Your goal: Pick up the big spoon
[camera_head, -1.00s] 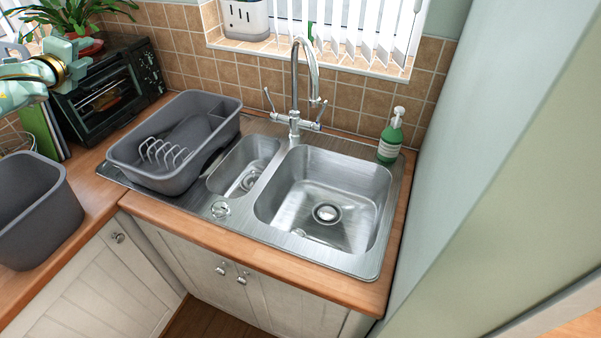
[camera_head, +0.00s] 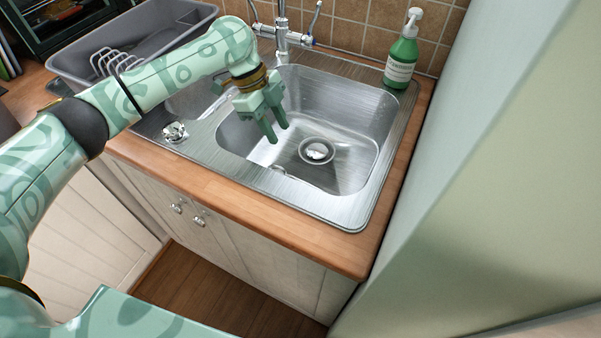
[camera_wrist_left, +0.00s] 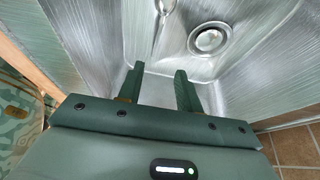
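A shiny, narrow metal piece that looks like the big spoon (camera_wrist_left: 162,18) lies in the sink basin, at the top of the left wrist view; it is partly cut off there. In the head view only a small bright bit, perhaps its end (camera_head: 278,169), shows low at the basin's front wall. My left gripper (camera_head: 277,132) is over the left part of the large basin, fingers pointing down. In the left wrist view its two fingers (camera_wrist_left: 159,72) are apart with nothing held between them, and the metal piece lies beyond the fingertips. My right gripper is not in view.
The large steel basin (camera_head: 345,175) has a round drain (camera_head: 317,151). The tap (camera_head: 281,30) stands behind it. A green soap bottle (camera_head: 402,55) is at the back right, near the wall. A grey dish rack (camera_head: 160,30) is at the back left. The wooden counter front (camera_head: 230,200) is clear.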

